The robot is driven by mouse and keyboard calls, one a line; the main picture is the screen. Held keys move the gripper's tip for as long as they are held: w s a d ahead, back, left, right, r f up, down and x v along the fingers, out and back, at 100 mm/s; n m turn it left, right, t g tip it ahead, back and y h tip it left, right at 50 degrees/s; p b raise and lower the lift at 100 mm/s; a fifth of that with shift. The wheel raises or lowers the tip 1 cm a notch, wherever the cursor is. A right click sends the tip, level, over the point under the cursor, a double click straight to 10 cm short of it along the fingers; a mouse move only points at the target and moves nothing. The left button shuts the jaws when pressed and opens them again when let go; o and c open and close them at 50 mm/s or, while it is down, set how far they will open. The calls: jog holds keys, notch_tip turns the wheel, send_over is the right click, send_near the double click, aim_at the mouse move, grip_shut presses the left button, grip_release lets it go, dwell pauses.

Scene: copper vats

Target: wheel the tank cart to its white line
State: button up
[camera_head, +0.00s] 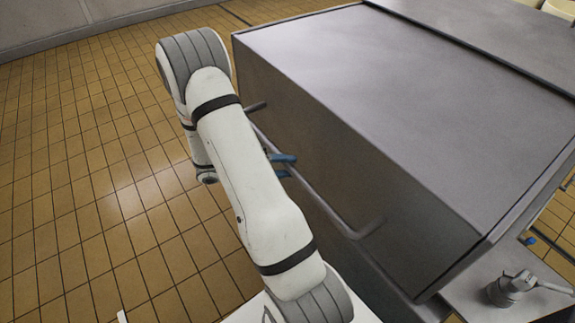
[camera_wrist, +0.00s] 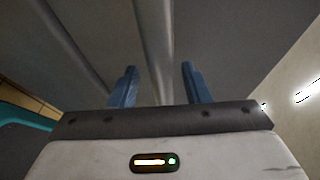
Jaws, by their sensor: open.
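The tank cart (camera_head: 430,95) is a large grey box with a flat top, filling the right of the head view. A grey handle bar (camera_head: 325,212) runs along its near side, held off the panel by end brackets. My gripper (camera_head: 288,166) is at this bar, its blue fingers partly hidden by my arm. In the wrist view, the two blue fingers of my gripper (camera_wrist: 159,66) stand apart, with the handle bar (camera_wrist: 153,45) passing between them. A gap shows on both sides of the bar. I cannot make out a white line in either view.
The yellow-brown tiled floor (camera_head: 80,190) is open to the left of the cart. A grey wall (camera_head: 40,25) stands at the back left. A metal valve fitting (camera_head: 510,288) sits on a pale plate at the lower right. Pale rounded objects (camera_head: 558,8) show at the top right.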

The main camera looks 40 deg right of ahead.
jog(key=v, duration=0.7)
jog(key=shift+a, duration=0.2)
